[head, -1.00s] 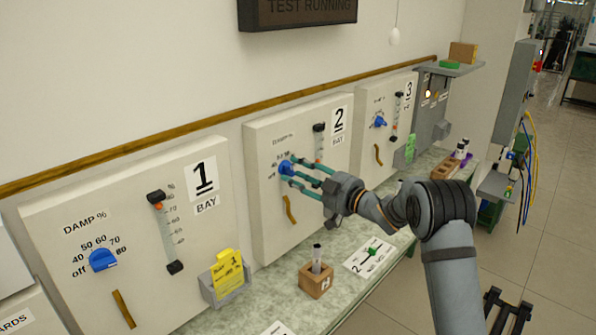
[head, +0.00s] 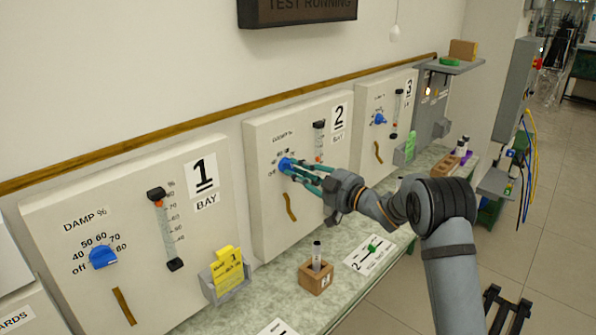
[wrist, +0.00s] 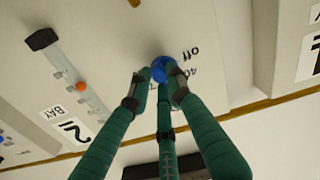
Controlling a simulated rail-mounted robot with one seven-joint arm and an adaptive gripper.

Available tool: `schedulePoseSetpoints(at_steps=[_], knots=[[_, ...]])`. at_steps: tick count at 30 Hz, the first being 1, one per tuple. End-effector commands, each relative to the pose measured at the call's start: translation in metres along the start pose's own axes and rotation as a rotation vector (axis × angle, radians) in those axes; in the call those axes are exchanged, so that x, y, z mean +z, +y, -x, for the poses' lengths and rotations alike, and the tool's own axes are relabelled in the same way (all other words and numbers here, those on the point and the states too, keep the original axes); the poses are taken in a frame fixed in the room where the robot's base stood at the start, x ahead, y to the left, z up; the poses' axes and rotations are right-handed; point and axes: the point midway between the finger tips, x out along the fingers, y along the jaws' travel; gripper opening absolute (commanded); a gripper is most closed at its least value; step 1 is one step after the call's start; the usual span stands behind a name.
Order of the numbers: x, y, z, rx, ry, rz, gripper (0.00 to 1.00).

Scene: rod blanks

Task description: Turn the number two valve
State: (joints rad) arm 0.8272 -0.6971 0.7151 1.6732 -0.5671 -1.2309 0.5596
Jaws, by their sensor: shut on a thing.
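The number two valve is a blue knob (head: 285,165) on the bay 2 panel (head: 262,215), under a DAMP % label. My gripper (head: 291,167) reaches it from the right, and its green fingers are shut on the knob. In the wrist view the blue knob (wrist: 159,69) shows between the fingertips (wrist: 159,76), with "off" and "40" printed beside it. The fingers hide part of the knob and much of its scale, so its exact setting cannot be read.
The bay 2 slider gauge (head: 319,140) is just right of my fingers. The bay 1 knob (head: 103,257) and bay 3 knob (head: 379,119) are on neighbouring panels.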

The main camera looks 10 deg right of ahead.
Motion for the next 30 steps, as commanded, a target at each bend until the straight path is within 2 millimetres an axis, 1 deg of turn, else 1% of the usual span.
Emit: schedulePoseSetpoints(at_steps=[5,11,17,30], knots=[[0.0014,-0.0002,0.0001,0.001,0.001,0.019,0.0],[0.0037,-0.0013,-0.0001,0.001,0.003,0.102,0.0],[0.0051,-0.0014,0.0001,0.003,0.003,0.256,0.0],[0.0012,-0.0005,0.0,0.001,0.002,0.673,0.0]])
